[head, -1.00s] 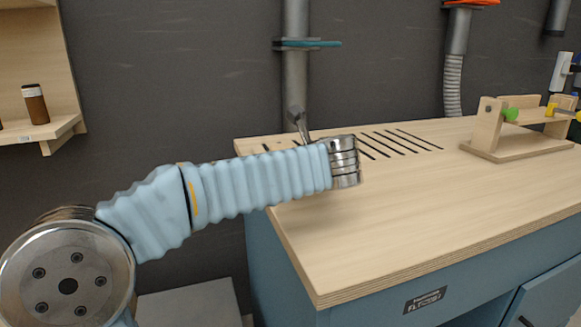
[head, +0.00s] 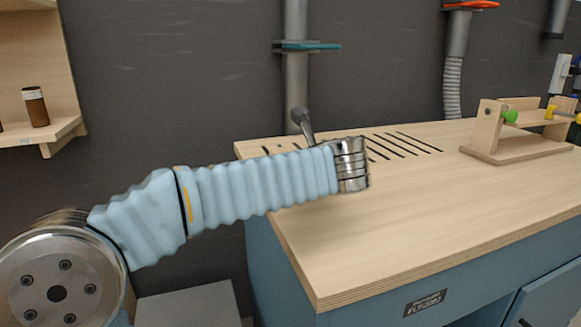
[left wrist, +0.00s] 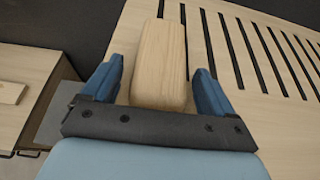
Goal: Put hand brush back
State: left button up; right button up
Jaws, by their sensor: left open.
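A pale wooden block with rounded edges, which looks like the wooden part of the hand brush (left wrist: 160,58), lies at the slotted end of the workbench in the left wrist view. No bristles show. My left gripper (left wrist: 155,88) is open, with one blue finger on each side of the wood; whether they touch it I cannot tell. In the head view my left arm reaches in from the left to the slotted back left corner of the workbench (head: 410,220), and its fingers and the brush are hidden there. My right gripper is not in view.
A wooden stand (head: 520,150) with green and yellow knobs is at the back right of the bench. A grey pipe with a teal lever (head: 305,46) runs down the wall behind. A shelf with a brown bottle (head: 36,107) is at left. The bench's front is clear.

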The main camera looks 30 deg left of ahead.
pick_arm(q)
jog(key=v, duration=1)
dwell(0.9)
